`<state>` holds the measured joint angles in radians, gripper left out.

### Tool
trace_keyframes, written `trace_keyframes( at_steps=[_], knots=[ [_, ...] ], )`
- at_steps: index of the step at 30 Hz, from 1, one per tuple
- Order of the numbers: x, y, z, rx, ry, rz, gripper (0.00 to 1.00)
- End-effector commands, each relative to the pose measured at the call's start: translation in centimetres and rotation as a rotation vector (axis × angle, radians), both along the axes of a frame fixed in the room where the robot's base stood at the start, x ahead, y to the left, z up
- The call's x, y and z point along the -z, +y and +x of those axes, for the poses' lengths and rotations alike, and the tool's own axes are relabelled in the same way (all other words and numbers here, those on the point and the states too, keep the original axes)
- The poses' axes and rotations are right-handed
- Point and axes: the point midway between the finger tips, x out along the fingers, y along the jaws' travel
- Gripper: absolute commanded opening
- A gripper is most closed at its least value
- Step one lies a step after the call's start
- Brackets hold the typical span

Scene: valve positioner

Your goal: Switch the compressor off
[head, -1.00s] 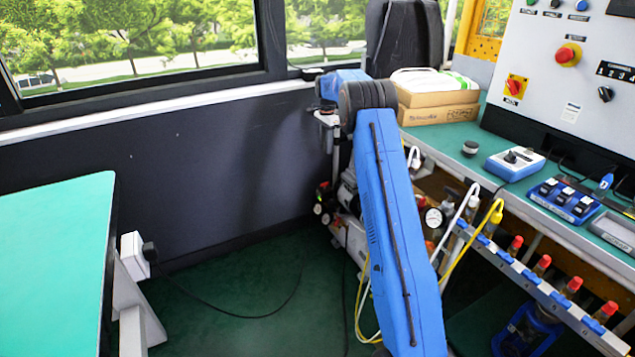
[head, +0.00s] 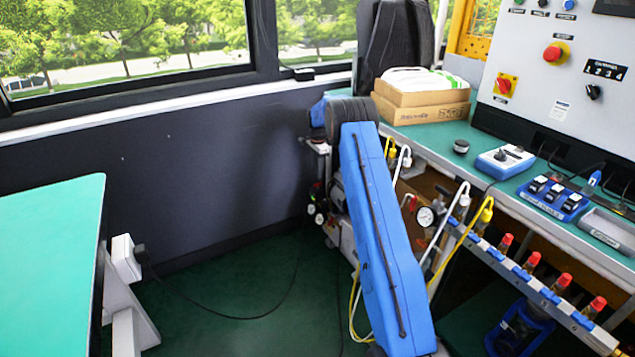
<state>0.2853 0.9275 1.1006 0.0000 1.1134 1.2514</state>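The compressor (head: 343,232) stands on the floor by the far wall, mostly hidden behind my blue arm. Parts of its light body, dark fittings and small round gauges (head: 319,217) show to the left of the arm. A larger white pressure gauge (head: 425,216) shows just right of the arm, below the bench edge; I cannot tell if it belongs to the compressor. Its switch cannot be made out. My arm reaches forward toward the compressor, and my gripper is hidden behind the arm links.
A green-topped table (head: 50,250) stands at the left, with a plug and cable (head: 235,316) trailing over the floor. A green bench (head: 430,137) with a control panel (head: 560,70), a cardboard box (head: 420,110) and a blue-white device (head: 505,160) is at the right. Open floor lies between.

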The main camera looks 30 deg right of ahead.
Motion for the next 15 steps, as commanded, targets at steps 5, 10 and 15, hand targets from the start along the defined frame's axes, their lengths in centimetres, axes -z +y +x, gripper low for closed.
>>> trace_keyframes(
  at_steps=[5,10,15],
  knots=[
    [3.1,0.0,-0.1,0.0,0.003,0.001,0.27],
    [5.1,0.0,-0.1,0.0,0.002,0.001,0.27],
    [6.0,0.0,0.0,0.0,0.0,0.0,0.27]
  ],
)
